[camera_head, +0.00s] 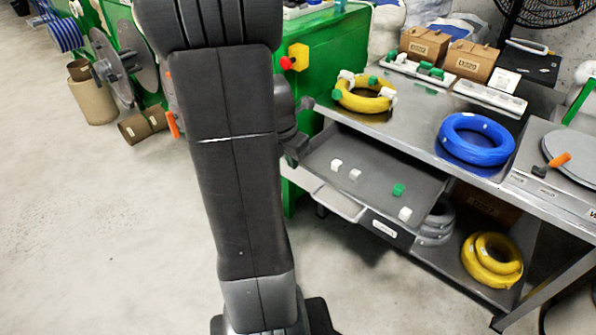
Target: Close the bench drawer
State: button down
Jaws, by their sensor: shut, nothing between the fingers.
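The bench drawer (384,228) is open and sticks out from under the grey metal bench (422,145). Its tray holds small white blocks and one green block (398,190). The drawer front faces the lower left and has a white label. My arm stands upright in the middle of the picture, left of the drawer. My gripper (299,128) shows partly behind the arm, near the drawer's far left corner and the bench edge. It is shut and holds nothing. I cannot tell whether it touches the drawer.
A yellow cable coil (362,95) and a blue coil (475,140) lie on the bench top. Yellow coils (492,262) and grey coils sit on the lower shelf. A green machine (330,42) with a red button stands behind my arm.

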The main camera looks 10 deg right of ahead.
aim_at(307, 173)
jog(key=w+d+f+b, duration=0.1)
jog(key=f, duration=0.2)
jog(key=w+d+f+b, duration=0.1)
jog(key=d+f, duration=0.1)
jog(key=f, duration=0.1)
jog(key=w+d+f+b, duration=0.1)
jog(key=f, duration=0.2)
jog(key=shift+w+d+f+b, duration=0.2)
jog(key=shift+d+f+b, duration=0.05)
jog(key=shift+f+b, duration=0.05)
jog(key=shift+w+d, duration=0.3)
jog(key=shift+r, duration=0.1)
